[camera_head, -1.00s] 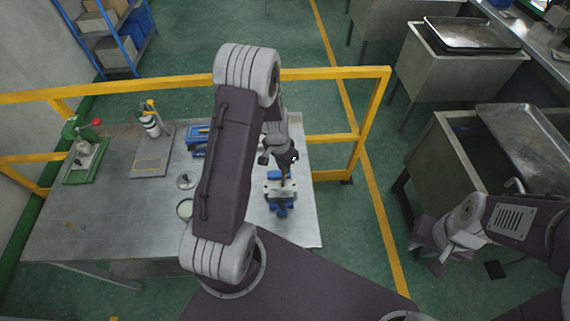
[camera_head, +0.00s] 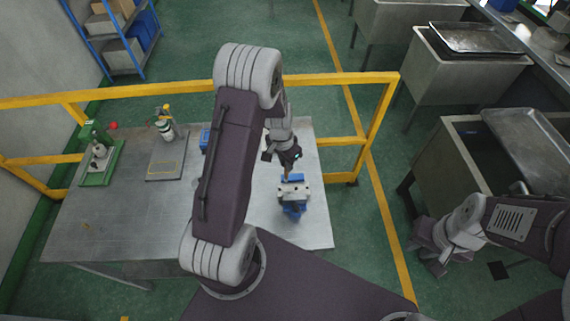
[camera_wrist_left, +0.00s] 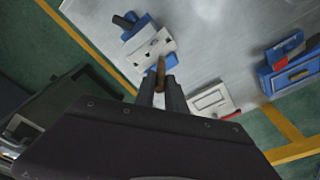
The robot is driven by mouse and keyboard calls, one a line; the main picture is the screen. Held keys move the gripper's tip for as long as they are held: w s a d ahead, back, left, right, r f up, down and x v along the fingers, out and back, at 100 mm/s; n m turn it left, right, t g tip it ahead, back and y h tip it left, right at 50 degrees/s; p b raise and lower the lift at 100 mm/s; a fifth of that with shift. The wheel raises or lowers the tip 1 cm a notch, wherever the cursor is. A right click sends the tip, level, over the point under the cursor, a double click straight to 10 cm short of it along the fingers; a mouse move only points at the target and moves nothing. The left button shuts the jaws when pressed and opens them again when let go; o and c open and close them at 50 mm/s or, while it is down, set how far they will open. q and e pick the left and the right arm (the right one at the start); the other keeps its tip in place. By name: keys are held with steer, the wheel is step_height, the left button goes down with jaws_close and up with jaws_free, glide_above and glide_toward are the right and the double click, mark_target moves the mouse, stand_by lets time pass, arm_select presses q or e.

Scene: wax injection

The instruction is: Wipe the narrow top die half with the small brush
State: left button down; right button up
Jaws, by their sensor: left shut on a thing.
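A pale metal die half with dark holes (camera_head: 294,191) lies on a blue holder (camera_head: 296,209) near the table's right side. It also shows in the left wrist view (camera_wrist_left: 150,50), on its blue holder (camera_wrist_left: 139,28). My left gripper (camera_head: 287,172) is just behind it and above it. In the left wrist view the left gripper (camera_wrist_left: 160,84) is shut on the small brush (camera_wrist_left: 161,68), whose brown end points at the die half's near edge. I cannot tell whether they touch. My right gripper (camera_head: 432,252) hangs at the right, away from the table; its fingers are unclear.
The metal table (camera_head: 110,222) also carries a green press (camera_head: 100,160) and a grey scale (camera_head: 167,165) with a bottle. A blue item (camera_wrist_left: 290,72) and a white-and-red block (camera_wrist_left: 212,101) lie near the die half. A yellow rail (camera_head: 330,79) runs behind.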

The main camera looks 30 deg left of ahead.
arm_select(q)
step_height(320, 180, up, 2)
steer(key=shift+a+r+p, duration=0.1)
steer(key=shift+p, duration=0.5)
steer(key=shift+r+p, duration=0.65)
steer(key=shift+r, duration=0.1)
